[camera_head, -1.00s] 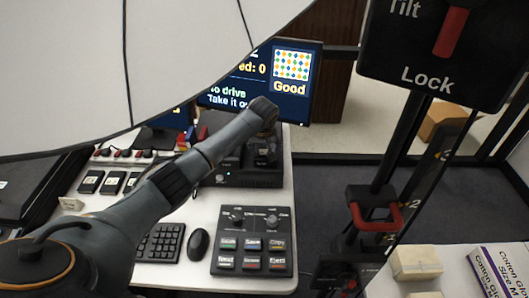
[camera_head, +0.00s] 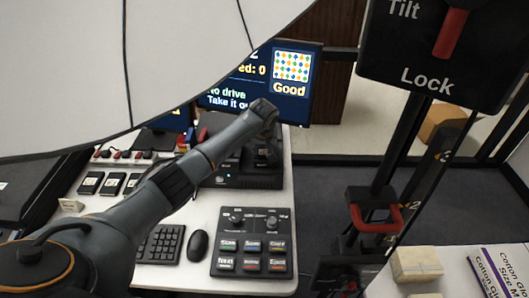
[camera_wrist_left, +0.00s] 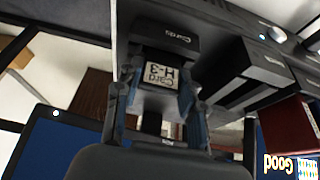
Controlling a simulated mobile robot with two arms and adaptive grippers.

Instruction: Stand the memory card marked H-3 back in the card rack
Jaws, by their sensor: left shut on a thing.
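The memory card H-3 (camera_wrist_left: 161,75) shows its white label in the left wrist view, between the two fingers of my left gripper (camera_wrist_left: 159,110). The gripper is shut on it. Just beyond the card is a black part marked "Cards" (camera_wrist_left: 169,38). I cannot tell whether card and part touch, or whether this part is the card rack. In the head view my left gripper (camera_head: 265,150) is at the black equipment at the back of the white desk, and the card cannot be made out there. My right gripper is not in view.
On the desk (camera_head: 205,212) are a button panel (camera_head: 252,242), a mouse (camera_head: 198,245), a keypad (camera_head: 160,244) and several black labelled pieces (camera_head: 90,182). A monitor (camera_head: 297,88) reading "Good" stands behind. A large white panel (camera_head: 200,55) covers the upper left.

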